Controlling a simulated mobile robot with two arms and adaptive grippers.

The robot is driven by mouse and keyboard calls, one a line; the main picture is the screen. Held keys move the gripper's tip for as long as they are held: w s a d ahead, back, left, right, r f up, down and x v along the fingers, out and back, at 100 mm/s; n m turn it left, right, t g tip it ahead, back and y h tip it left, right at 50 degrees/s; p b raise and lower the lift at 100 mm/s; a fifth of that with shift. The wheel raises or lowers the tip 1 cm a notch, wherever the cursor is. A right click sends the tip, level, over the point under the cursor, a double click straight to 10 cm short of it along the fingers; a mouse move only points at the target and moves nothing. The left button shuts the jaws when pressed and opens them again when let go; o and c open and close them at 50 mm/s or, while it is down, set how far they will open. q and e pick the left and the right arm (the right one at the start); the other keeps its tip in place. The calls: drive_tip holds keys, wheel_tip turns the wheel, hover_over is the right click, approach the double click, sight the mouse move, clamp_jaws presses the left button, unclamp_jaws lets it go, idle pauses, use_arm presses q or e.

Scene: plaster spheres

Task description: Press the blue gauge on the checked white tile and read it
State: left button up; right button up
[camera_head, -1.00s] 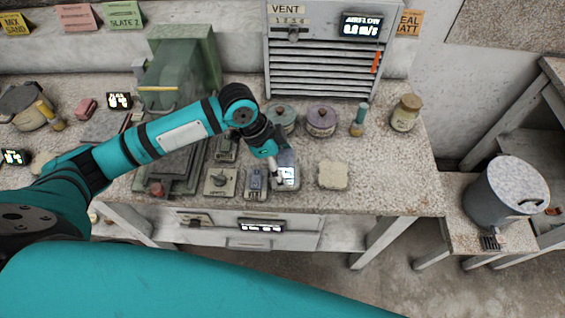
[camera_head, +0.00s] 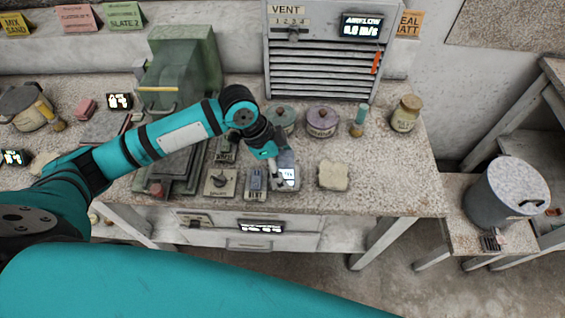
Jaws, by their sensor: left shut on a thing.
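My left gripper (camera_head: 272,163) reaches down to the front middle of the speckled bench, its fingers shut. At its fingers is a small blue-grey device, which I take for the blue gauge (camera_head: 287,158). A lit white display (camera_head: 288,174) shows at its lower part; its reading is too small to make out. A pale grey surface lies under it; whether this is the checked white tile I cannot tell. The gripper partly hides the contact. My right gripper is out of view.
A grey switch box (camera_head: 255,182) and a knob plate (camera_head: 220,182) stand close to the left. A pale block (camera_head: 333,175) lies to the right. Two lidded pots (camera_head: 321,121) and a jar (camera_head: 405,113) stand behind. The bench's right front is clear.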

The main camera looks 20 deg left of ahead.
sight(281, 162)
use_arm(q)
drive_tip(key=shift+f, duration=0.4)
idle(0.7)
wheel_tip(281, 162, up, 7)
drive_tip(key=p, duration=0.8)
drive_tip(key=shift+r, duration=0.1)
idle(1.3)
drive_tip(key=shift+w+a+r+n+t+b, duration=0.2)
drive_tip(key=shift+r+n+t+b, duration=0.1)
drive_tip(key=shift+r+n+b, duration=0.25)
drive_tip(key=a+r+n+t+y+b, duration=0.2)
drive_tip(key=a+r+n+y+b, duration=0.2)
drive_tip(key=r+n, duration=0.5)
drive_tip(key=shift+s+a+r+n+t+b, duration=0.15)
drive_tip(key=shift+a+r+n+t+b, duration=0.35)
drive_tip(key=shift+n, duration=1.45)
